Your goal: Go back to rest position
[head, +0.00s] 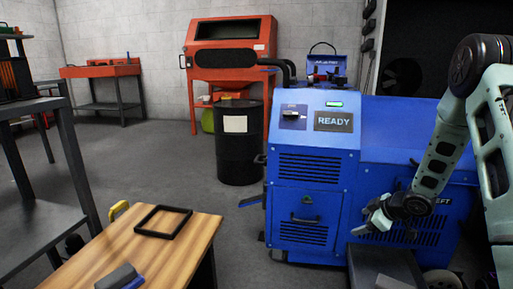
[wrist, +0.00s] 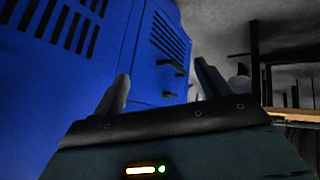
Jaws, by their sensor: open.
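My gripper (head: 372,215) is in front of the blue dynamometer cabinet (head: 305,215), at the right of the head view, with my arm reaching down from the upper right. In the wrist view my gripper (wrist: 160,88) shows two fingers spread apart with nothing between them. The blue cabinet (wrist: 50,75) fills the left of the wrist view, with its vents and a handle beyond the fingers. The cabinet's panel carries a READY display (head: 333,121), a lit green indicator (head: 334,104) and a switch (head: 292,116).
A wooden table (head: 185,245) with a black square frame (head: 163,222) stands at the front left. A dark metal bench (head: 65,150) is at the far left. A black drum (head: 240,165) and a red cabinet (head: 228,70) stand behind.

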